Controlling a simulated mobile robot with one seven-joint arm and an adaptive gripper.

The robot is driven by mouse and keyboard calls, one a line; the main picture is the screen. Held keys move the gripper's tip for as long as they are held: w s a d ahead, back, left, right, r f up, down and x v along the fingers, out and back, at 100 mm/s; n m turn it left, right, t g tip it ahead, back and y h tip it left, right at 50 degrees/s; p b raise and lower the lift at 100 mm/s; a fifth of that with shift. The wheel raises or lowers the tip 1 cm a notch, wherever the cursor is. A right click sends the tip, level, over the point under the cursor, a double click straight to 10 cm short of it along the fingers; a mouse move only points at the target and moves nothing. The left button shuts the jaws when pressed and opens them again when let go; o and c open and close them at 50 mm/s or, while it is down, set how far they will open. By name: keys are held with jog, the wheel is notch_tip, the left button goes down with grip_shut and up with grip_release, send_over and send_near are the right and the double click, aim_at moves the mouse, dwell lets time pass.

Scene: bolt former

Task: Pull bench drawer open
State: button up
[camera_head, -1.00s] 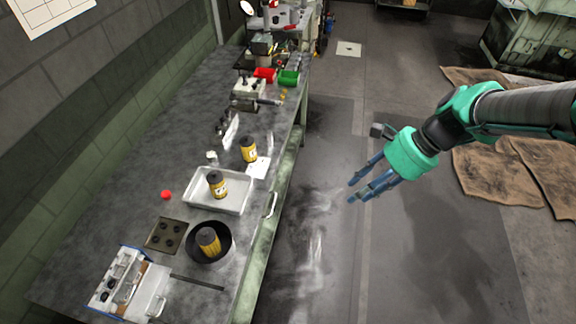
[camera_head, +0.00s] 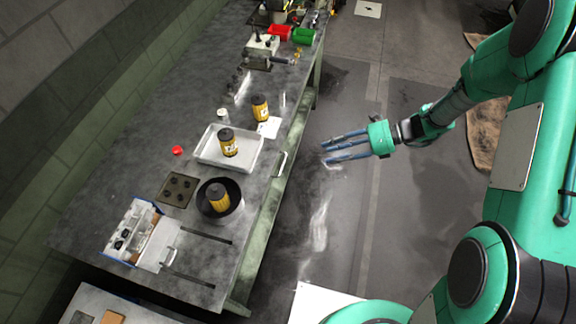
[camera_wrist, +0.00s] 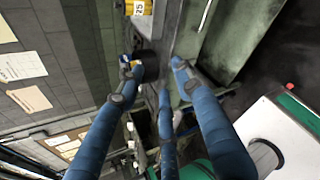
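The long grey bench (camera_head: 150,120) runs along the left of the head view. A pale bar handle (camera_head: 279,163) stands on its green front side, near the tray. The drawer (camera_head: 266,205) seems to lie in that green front; its outline is not clear, and I see no gap. My gripper (camera_head: 326,153) is to the right of the handle, apart from it, with its blue fingers pointing left toward the bench. In the wrist view my gripper (camera_wrist: 154,72) has its fingers spread and nothing between them. A pale bar, likely the handle (camera_wrist: 206,14), shows at the top there.
On the bench are a white tray (camera_head: 205,152), a yellow bottle (camera_head: 260,108), a black pan (camera_head: 233,206) with another bottle, and red (camera_head: 279,32) and green bins (camera_head: 304,35). A white surface (camera_head: 315,303) is at bottom centre. The floor (camera_head: 345,215) beside the bench is clear.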

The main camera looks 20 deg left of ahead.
aim_at(283, 165)
jog(key=w+a+f+m+t+y, duration=0.1)
jog(key=w+f+m, duration=0.1)
jog(key=f+m, duration=0.3)
jog(key=w+a+f+m+t+y, duration=0.1)
jog(key=f+m, duration=0.5)
jog(key=f, duration=0.8)
jog(key=shift+w+a+m+t+y, duration=0.3)
jog(key=shift+w+a+t+y, duration=0.15)
jog(key=shift+y, duration=0.25)
jog(key=shift+a+f, duration=0.1)
jog(key=shift+f, duration=0.05)
jog(key=b+x, duration=0.1)
jog(key=x, duration=1.2)
jog(key=shift+a+b, duration=0.3)
jog(key=shift+b, duration=0.05)
jog(key=shift+c, duration=0.5)
grip_shut()
